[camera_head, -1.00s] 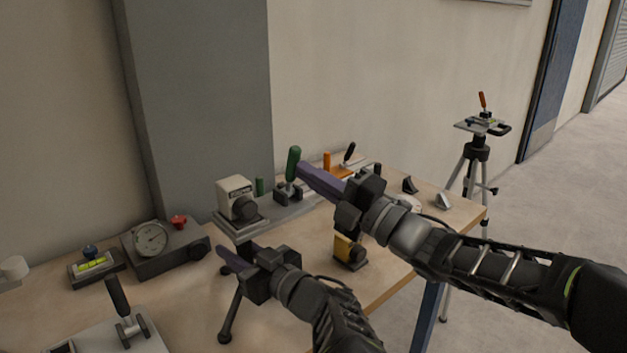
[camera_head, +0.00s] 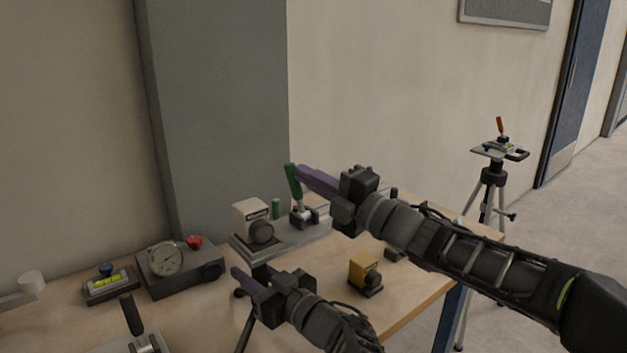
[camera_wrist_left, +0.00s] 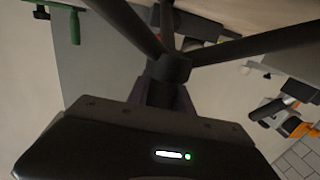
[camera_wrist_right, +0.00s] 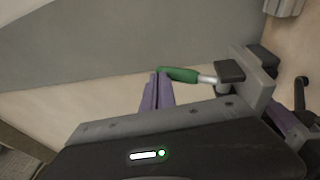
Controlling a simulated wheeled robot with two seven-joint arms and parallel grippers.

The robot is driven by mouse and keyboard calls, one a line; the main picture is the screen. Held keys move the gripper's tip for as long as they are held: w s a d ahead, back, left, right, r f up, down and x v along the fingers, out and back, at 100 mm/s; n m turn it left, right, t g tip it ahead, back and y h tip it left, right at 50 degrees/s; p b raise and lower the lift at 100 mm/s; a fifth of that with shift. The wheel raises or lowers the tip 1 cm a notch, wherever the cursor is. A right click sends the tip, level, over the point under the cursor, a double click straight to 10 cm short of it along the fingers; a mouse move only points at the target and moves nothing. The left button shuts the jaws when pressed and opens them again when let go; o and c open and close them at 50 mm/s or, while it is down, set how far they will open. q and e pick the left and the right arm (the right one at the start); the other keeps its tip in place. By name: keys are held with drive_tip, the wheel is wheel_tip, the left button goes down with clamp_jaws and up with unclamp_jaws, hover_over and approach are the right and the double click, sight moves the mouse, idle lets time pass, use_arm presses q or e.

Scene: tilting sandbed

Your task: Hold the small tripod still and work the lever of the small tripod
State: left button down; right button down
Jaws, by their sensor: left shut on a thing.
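The small tripod stands on the table, its grey top plate (camera_head: 285,241) carrying a white boxy device (camera_head: 252,220) and a lever with a green handle (camera_head: 293,182). The handle leans left. My left gripper (camera_head: 237,274) is shut on the tripod below the plate; the left wrist view shows its fingers at the dark hub (camera_wrist_left: 172,68) where the legs spread. My right gripper (camera_head: 302,174) has its purple fingers together, tips against the green handle near its free end. The right wrist view shows the handle (camera_wrist_right: 178,74) crossing just beyond the fingertips, not between them.
A dial gauge box (camera_head: 182,268), a bubble level (camera_head: 108,286) and a black-handled lever device (camera_head: 131,315) lie to the left. A yellow block (camera_head: 364,271) sits right of my left gripper. A taller tripod (camera_head: 494,176) with an orange lever stands beyond the table.

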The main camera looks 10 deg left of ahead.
drive_tip(key=shift+w+a, duration=0.1)
idle(0.4)
drive_tip(key=s+d+r, duration=0.3)
drive_tip(key=d, duration=0.2)
drive_tip(key=s+d+r, duration=0.2)
drive_tip(key=s+d, duration=0.1)
drive_tip(key=d, duration=0.3)
drive_tip(key=shift+s+d+r, duration=0.15)
drive_tip(key=shift+r, duration=0.25)
use_arm(q)
drive_tip(key=c, duration=1.1)
unclamp_jaws()
drive_tip(key=shift+o, duration=0.2)
drive_tip(key=v, duration=1.2)
